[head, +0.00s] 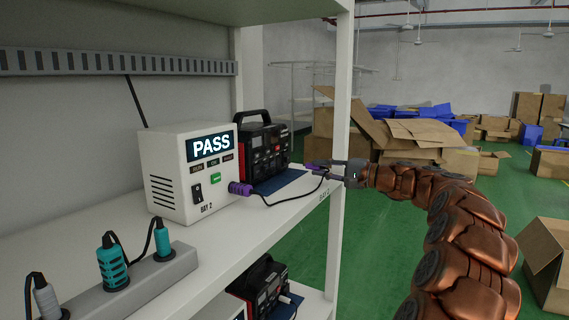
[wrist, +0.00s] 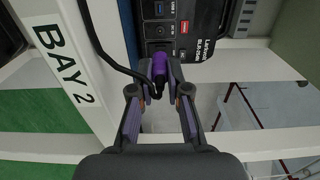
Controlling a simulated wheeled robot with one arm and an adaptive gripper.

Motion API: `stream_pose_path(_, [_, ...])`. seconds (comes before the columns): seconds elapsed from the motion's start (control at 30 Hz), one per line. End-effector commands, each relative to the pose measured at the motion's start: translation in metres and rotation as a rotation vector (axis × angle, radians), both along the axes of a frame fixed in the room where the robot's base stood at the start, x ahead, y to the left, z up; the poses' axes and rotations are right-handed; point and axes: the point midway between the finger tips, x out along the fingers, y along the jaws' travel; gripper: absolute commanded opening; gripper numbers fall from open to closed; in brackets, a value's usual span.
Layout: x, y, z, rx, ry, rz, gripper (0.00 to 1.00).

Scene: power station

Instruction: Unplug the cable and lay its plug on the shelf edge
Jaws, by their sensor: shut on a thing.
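My gripper (head: 332,169) is shut on a purple plug (head: 312,167) at the shelf's front edge, and the same plug (wrist: 160,68) sits between the fingertips in the wrist view. The black power station (head: 268,148) stands upright on the shelf, its front panel (wrist: 180,28) just beyond the plug. In the head view a small gap seems to separate plug and panel; the wrist view does not settle this. A black cable (head: 285,201) sags from the held plug to another purple plug (head: 240,188) in the white tester box (head: 178,172), whose display reads PASS.
The power station stands on a blue mat (head: 290,183). The shelf edge (head: 262,233) carries a BAY 2 label. A grey power strip (head: 145,280) with teal plugs lies at the front left. A white shelf post (head: 341,100) rises close to my gripper. Another station (head: 268,285) sits below.

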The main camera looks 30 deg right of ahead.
Motion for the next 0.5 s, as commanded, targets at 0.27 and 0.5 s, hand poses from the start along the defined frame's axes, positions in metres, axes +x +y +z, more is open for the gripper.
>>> stream_pose_path(0.27, [0.0001, 0.0001, -0.0010, 0.000, 0.000, 0.000, 0.00])
stream_pose_path(0.5, [0.0003, 0.0003, -0.0056, 0.001, -0.001, 0.000, 0.00])
